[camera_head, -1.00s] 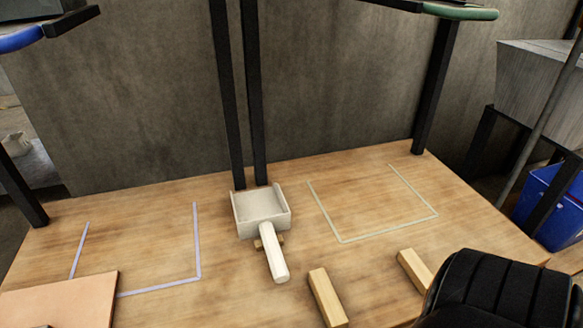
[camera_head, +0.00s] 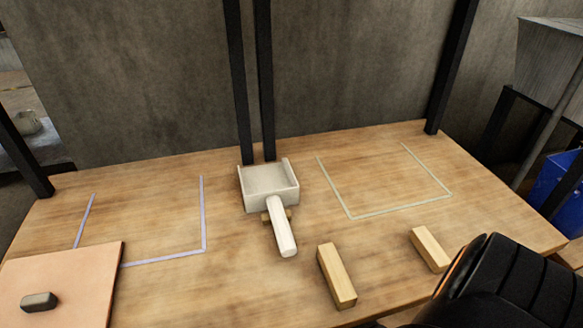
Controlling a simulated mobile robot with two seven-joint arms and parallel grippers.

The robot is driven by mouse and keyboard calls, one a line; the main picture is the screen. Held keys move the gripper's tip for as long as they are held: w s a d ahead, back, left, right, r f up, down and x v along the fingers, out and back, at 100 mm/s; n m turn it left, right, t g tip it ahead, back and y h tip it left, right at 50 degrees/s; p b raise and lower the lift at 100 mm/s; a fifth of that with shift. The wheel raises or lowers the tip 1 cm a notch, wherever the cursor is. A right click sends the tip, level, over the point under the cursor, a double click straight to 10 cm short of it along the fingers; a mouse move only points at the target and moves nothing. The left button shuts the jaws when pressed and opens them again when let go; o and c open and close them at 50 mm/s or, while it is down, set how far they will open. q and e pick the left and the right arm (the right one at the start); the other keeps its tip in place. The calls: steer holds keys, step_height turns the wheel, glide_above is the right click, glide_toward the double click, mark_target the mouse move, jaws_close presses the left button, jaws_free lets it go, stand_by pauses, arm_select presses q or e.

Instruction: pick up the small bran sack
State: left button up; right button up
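No bran sack can be made out for sure. A small pale, lumpy object (camera_head: 28,122) sits on a grey surface (camera_head: 40,150) at the far left, beyond the table; it is too small to tell whether it is a sack. Neither of my grippers is in view. A black, ribbed part that looks like my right arm fills the lower right corner.
The wooden table (camera_head: 280,295) holds a white scoop (camera_head: 283,230), two wooden blocks (camera_head: 337,277) (camera_head: 430,250), and a pinkish board (camera_head: 75,270) with a dark grey block (camera_head: 39,301). Black posts (camera_head: 250,80) stand behind.

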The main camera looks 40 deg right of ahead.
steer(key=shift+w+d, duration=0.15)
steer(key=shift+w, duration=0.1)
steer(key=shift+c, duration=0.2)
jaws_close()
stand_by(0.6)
